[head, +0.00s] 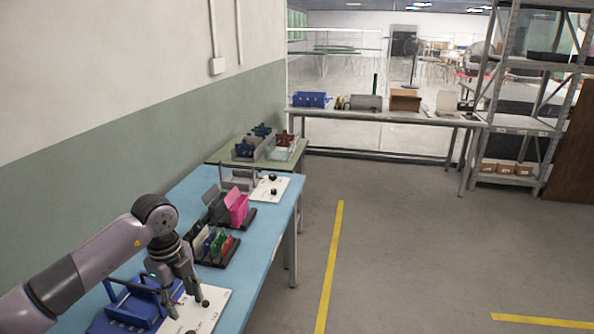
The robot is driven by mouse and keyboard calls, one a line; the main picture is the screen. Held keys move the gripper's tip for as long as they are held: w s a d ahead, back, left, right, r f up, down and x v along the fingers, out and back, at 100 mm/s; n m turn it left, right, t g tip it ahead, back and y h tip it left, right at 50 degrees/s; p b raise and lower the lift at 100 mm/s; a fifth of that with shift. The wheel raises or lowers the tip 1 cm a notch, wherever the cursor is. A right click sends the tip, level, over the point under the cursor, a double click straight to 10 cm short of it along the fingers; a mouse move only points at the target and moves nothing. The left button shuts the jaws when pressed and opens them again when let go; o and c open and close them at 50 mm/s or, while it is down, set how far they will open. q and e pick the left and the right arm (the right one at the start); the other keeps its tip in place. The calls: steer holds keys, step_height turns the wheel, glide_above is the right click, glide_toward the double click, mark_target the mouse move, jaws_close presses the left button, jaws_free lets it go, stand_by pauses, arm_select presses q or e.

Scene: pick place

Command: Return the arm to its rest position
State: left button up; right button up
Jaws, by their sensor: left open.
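My left arm comes in from the lower left. Its gripper (184,301) points down over a white board (213,308) on the near part of the blue table (259,256). The gripper is open, with its fingers apart and nothing seen between them. A small black knob stands at the board by the fingertips; I cannot tell whether a finger touches it. A blue open-frame holder (128,303) is just left of the gripper, partly hidden by the arm. My right gripper is not in view.
Farther along the blue table are a rack of coloured pieces (213,245), a pink item (237,208) in a dark holder and another white board (270,187). A wall (100,80) runs along the left. The floor (410,240) to the right is clear.

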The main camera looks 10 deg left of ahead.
arm_select(q)
steer(key=s+d+m+t+h, duration=0.15)
steer(key=d+m+h, duration=0.5)
steer(key=d, duration=1.55)
steer(key=d+r+n+t+h, duration=0.55)
steer(key=d+r+h, duration=0.35)
steer(key=r+h, duration=0.3)
steer(key=w+a+r+n+t+y, duration=0.1)
steer(key=w+a+n+t+y, duration=0.2)
steer(key=a+n+t+y, duration=0.95)
steer(key=s+a+f+n+g+y, duration=0.2)
steer(key=s+a+f+n+y, duration=0.15)
steer(key=f, duration=0.25)
steer(key=s+a+f+n+g+y, duration=0.2)
steer(key=a+f+n+g+y, duration=0.15)
steer(key=f+n, duration=0.2)
steer(key=s+f+g+h, duration=0.1)
steer(key=s+f+g, duration=0.4)
steer(key=s+f, duration=0.45)
steer(key=s+f+g, duration=0.6)
steer(key=s, duration=0.7)
step_height(320, 180, down, 25)
steer(key=m, duration=0.1)
steer(key=s+a+f+g, duration=0.2)
steer(key=s+a+f, duration=0.1)
steer(key=s+f, duration=1.4)
steer(key=shift+s+f, duration=0.2)
steer(key=shift+s, duration=0.2)
